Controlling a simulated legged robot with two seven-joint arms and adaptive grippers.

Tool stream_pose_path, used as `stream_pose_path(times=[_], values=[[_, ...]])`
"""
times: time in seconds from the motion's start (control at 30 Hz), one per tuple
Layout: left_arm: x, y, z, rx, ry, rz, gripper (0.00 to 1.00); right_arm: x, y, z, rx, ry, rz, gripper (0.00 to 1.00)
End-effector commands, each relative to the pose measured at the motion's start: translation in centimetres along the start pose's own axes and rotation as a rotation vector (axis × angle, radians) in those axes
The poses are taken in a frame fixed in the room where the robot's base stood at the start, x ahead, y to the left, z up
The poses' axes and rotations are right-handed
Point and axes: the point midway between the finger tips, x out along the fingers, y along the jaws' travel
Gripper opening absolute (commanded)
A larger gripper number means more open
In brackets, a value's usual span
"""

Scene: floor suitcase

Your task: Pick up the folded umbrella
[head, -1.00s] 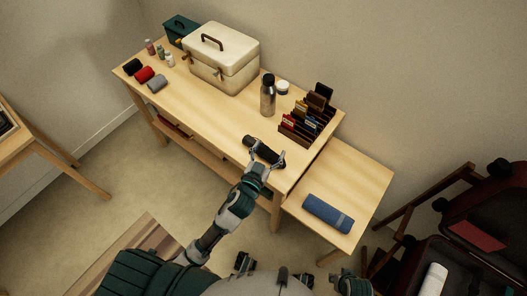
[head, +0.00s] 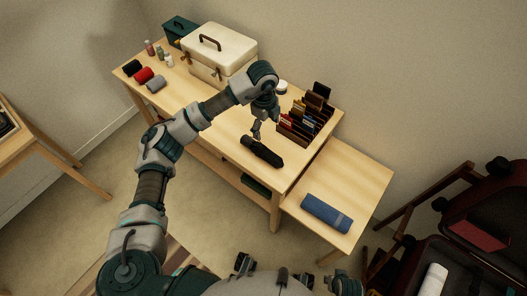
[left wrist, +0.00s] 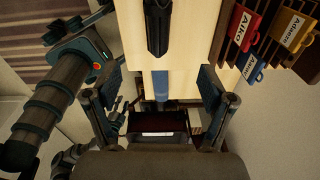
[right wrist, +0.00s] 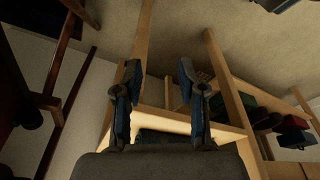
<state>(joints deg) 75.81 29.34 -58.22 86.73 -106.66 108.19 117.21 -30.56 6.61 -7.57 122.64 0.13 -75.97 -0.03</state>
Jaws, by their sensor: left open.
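The folded umbrella (head: 262,152) is black and lies on the wooden table near its front right edge. It also shows at the top middle of the left wrist view (left wrist: 158,28). My left gripper (head: 256,131) points down just behind the umbrella's left end in the head view, apart from it as far as I can tell. In the left wrist view the left fingers (left wrist: 160,78) are spread and empty. My right gripper (right wrist: 157,72) is open and empty, low near wooden table legs.
A card rack (head: 306,117) stands close behind and right of the umbrella. A cream case (head: 222,58) and rolled cloths (head: 144,74) sit farther left. A blue roll (head: 326,213) lies on the lower side table. An open suitcase (head: 470,262) is at the right.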

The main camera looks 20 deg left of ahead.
Motion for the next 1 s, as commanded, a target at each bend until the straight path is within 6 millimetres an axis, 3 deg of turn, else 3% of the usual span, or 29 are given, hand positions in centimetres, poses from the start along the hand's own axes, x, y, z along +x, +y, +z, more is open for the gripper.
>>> stream_pose_path(times=[0.13, 0.5, 0.87, 1.0], values=[[1.0, 0.5, 1.6, -0.044, -0.051, 0.025, 0.82, -0.4, -0.1, -0.1, 0.001, 0.003, 0.000, 0.40], [9.5, 0.7, 1.8, -0.040, -0.048, 0.026, 0.82, -4.1, 0.0, -0.3, 0.003, 0.011, 0.002, 0.40], [12.5, 0.5, 1.8, -0.039, -0.047, 0.022, 0.82, -6.0, 0.1, -0.3, 0.004, 0.015, 0.002, 0.40], [14.8, 0.3, 1.9, -0.039, -0.045, 0.025, 0.82, -7.1, 0.0, -0.5, 0.005, 0.033, 0.002, 0.40]])
